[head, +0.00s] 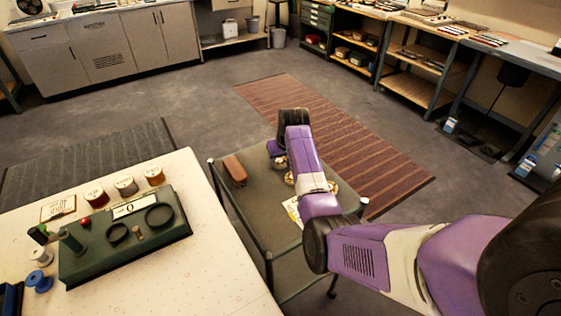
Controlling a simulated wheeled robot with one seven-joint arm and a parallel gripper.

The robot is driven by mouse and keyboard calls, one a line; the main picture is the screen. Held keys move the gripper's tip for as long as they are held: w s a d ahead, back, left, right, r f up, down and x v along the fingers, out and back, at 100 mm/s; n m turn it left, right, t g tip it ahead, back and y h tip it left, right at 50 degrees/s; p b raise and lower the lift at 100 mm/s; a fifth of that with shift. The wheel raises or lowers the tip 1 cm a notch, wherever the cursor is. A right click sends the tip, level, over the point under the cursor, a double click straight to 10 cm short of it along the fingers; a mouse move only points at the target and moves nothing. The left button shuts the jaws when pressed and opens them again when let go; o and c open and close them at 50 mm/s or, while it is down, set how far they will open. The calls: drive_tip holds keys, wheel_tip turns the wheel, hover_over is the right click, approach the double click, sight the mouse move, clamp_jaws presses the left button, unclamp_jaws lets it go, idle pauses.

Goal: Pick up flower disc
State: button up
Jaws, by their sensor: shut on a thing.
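My arm reaches over a dark green cart top, and its end shows at the far edge of the cart. My gripper (278,155) points down there, small and partly hidden by my wrist. It is shut on a small round pale-and-dark piece (281,163), which looks like the flower disc. The fingertips are too small to make out, and I cannot tell whether the disc touches the cart. Other small round pale pieces show beside my forearm, one to its left (289,179) and one to its right (333,187).
The cart (250,215) also carries a brown block (235,170) and a yellow-and-white printed card (293,211) partly behind my arm. At left, a white table (190,285) holds a green tool base (125,235), jars and spools. Open floor and a striped rug lie beyond.

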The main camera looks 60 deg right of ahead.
sight(281, 162)
wheel_tip(281, 162, up, 20)
drive_tip(key=b, duration=0.1)
drive_tip(key=shift+f, duration=0.25)
drive_tip(key=o, duration=0.6)
drive_tip(key=c, duration=0.5)
drive_tip(key=shift+f+b, duration=0.1)
drive_tip(key=shift+b, duration=0.25)
drive_tip(key=shift+c, duration=0.2)
